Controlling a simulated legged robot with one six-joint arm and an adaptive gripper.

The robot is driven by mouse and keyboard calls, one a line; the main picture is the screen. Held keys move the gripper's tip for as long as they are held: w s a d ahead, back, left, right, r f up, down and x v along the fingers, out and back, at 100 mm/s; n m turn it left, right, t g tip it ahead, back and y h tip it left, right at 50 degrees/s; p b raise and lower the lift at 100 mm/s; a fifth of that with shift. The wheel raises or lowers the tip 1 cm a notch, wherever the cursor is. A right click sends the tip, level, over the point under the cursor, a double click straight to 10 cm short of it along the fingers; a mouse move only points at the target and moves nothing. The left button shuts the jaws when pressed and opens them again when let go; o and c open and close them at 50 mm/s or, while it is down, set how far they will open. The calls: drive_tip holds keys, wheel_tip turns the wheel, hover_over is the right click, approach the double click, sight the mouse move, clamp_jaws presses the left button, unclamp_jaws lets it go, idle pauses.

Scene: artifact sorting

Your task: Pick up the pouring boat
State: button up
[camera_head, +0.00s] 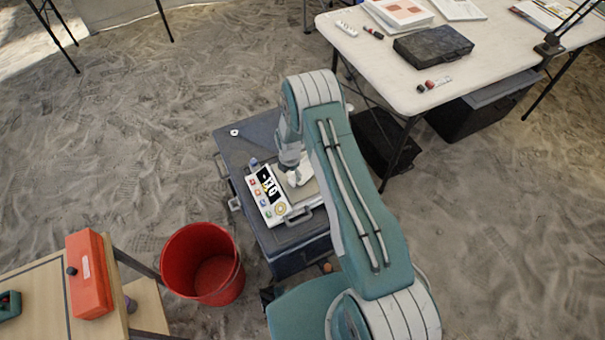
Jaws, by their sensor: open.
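My arm reaches down over a dark case, and my gripper (292,168) is at its end, just above a device with a white front panel (262,196). The gripper is open; its fingertips are small and partly hidden by the arm. A small white shape (304,174) lies right at the fingertips, over the device's grey plate (311,192). It looks like the pouring boat, but its outline is partly covered. I cannot tell whether the fingers touch it.
The dark case (236,143) stands on sandy ground. A red bucket (176,262) is to its lower left. A wooden table (40,318) with a red box (90,285) is at bottom left. A white table (385,75) with a black case (433,46) is at upper right.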

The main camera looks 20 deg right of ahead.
sight(291, 181)
drive_tip(key=f, duration=0.4)
drive_tip(key=shift+s, duration=0.3)
drive_tip(key=shift+f, duration=0.45)
